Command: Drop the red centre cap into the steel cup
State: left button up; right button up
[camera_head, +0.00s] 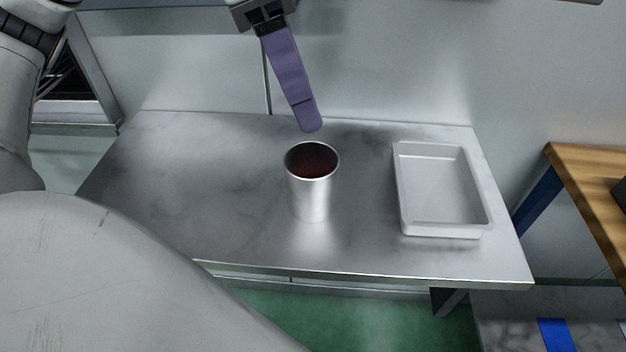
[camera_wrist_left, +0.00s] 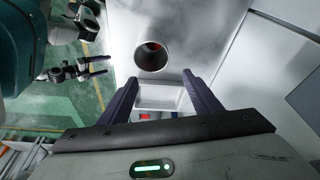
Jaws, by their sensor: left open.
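The steel cup (camera_head: 313,200) stands upright on the metal table, left of the white tray. A dark red thing (camera_head: 313,162) shows inside it, in shadow; it fits the red centre cap, but its outline is unclear. In the left wrist view the cup (camera_wrist_left: 152,60) is seen from above, with red (camera_wrist_left: 153,46) inside its rim. My left gripper (camera_head: 311,128) hangs above and behind the cup, with purple fingers pointing down. Its two fingers (camera_wrist_left: 160,84) are apart with nothing held between them. A dark jawed part at the left of the wrist view may be my right gripper (camera_wrist_left: 108,65).
The white tray (camera_head: 398,190) stands on the right of the metal table (camera_head: 200,200); its visible floor looks empty. A wooden-topped table (camera_head: 590,195) stands farther right. A wall closes off the back. The table is clear left of the cup. A small red patch (camera_wrist_left: 145,116) shows beyond the tray.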

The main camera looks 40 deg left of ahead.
pick_arm(q)
jog(key=p+v, duration=0.1)
jog(key=v, duration=0.7)
jog(key=shift+r+p, duration=0.3)
jog(key=shift+p, duration=0.1)
jog(key=shift+s+f, duration=0.1)
